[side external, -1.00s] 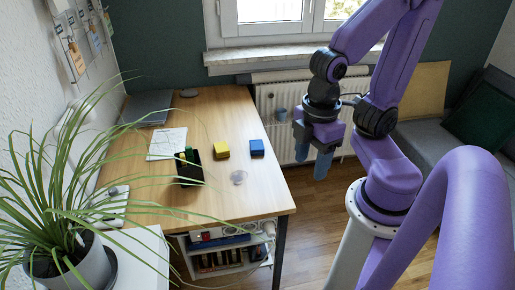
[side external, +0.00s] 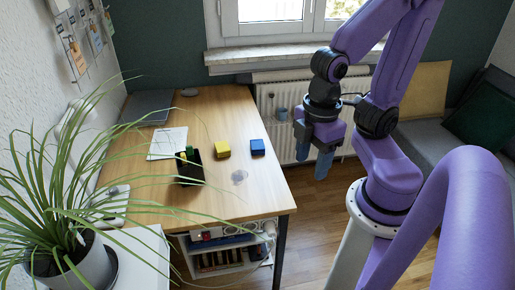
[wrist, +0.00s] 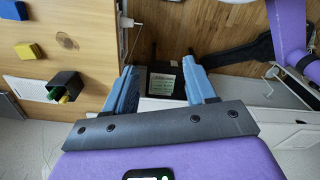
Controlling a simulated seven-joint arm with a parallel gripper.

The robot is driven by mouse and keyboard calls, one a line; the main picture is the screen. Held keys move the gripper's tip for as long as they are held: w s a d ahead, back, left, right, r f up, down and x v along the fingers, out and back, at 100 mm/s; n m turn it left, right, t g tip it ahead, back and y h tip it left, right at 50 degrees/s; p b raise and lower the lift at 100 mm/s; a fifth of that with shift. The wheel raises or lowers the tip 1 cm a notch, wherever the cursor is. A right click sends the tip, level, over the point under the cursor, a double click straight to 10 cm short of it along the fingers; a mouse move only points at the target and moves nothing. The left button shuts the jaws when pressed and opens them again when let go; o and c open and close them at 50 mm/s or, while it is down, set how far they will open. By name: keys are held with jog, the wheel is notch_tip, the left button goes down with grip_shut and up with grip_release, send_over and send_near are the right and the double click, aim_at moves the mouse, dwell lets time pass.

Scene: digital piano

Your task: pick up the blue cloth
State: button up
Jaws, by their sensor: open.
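A small blue block-like piece (side external: 257,147), possibly the folded blue cloth, lies near the right edge of the desk in the side view. It also shows in the wrist view at the top left corner, partly cut off (wrist: 12,10). My gripper (side external: 313,156) is open and empty, with blue fingers pointing down, off the desk to the right of the blue piece and apart from it. In the wrist view my gripper (wrist: 161,76) has nothing between its fingers but the floor and shelf area below.
On the wooden desk (side external: 235,199) are a yellow block (side external: 222,149), a black holder (side external: 190,168) with yellow and green items, a clear round object (side external: 239,177), white paper (side external: 167,144) and a laptop (side external: 147,108). A leafy plant (side external: 85,266) stands front left.

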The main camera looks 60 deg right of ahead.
jog(key=o, duration=0.8)
jog(key=w+d+f+m, duration=0.1)
jog(key=w+d, duration=0.1)
jog(key=w, duration=0.9)
jog(key=w+d+f+m, duration=0.1)
jog(key=w+d+f, duration=0.1)
jog(key=w, duration=0.9)
jog(key=m, duration=0.3)
send_over(258, 144)
notch_tip(258, 144, down, 10)
jog(key=f, duration=1.1)
jog(key=shift+s+a+f, duration=0.1)
jog(key=shift+a+f, duration=0.1)
jog(key=shift+a, duration=0.1)
jog(key=shift+d+f, duration=0.15)
jog(key=shift+f, duration=1.25)
jog(key=shift+d+f, duration=0.15)
jog(key=shift+f, duration=1.2)
